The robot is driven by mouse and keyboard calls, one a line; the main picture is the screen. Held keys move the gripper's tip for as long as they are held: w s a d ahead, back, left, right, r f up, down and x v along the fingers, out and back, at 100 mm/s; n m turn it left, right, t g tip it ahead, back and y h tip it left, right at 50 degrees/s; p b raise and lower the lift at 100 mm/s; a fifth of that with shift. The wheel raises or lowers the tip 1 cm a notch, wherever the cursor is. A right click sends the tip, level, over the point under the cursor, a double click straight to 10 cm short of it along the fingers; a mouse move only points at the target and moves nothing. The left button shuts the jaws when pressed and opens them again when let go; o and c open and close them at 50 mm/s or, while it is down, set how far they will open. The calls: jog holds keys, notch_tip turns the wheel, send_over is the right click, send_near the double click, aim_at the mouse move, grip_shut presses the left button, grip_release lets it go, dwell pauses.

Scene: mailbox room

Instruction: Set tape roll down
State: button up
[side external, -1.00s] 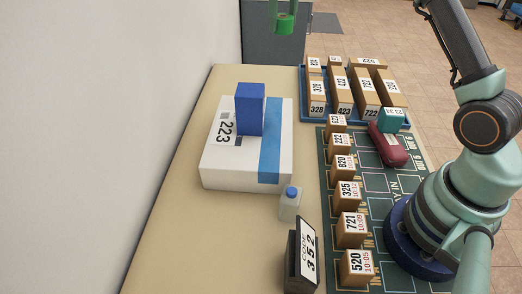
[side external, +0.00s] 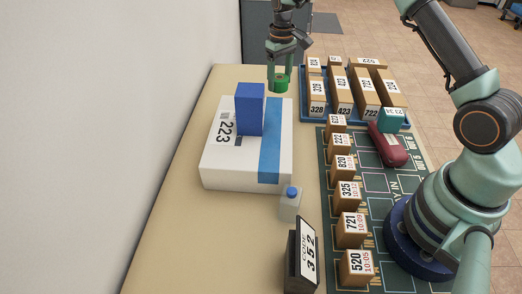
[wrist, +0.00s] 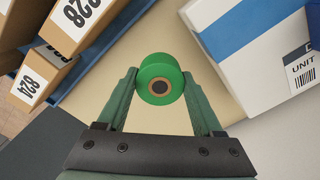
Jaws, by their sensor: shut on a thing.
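The green tape roll (side external: 280,86) is held between the fingers of my gripper (side external: 279,78), just behind the far edge of the large white box in the side view. In the wrist view the tape roll (wrist: 159,80) shows its brown core and sits between the two fingertips of my gripper (wrist: 160,84). The beige table top (wrist: 133,53) shows beneath and around it. I cannot tell whether the roll touches the table.
A white box with a blue stripe (side external: 217,174) carries a blue block (side external: 249,112). A blue tray (side external: 334,122) of several brown boxes stands to the right. A small bottle (side external: 289,209) and a code sign (side external: 305,255) stand nearer. Bare table lies between box and tray.

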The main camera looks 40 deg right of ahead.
jog(key=shift+f, duration=3.25)
jog(key=o, duration=1.4)
jog(key=shift+f, duration=0.15)
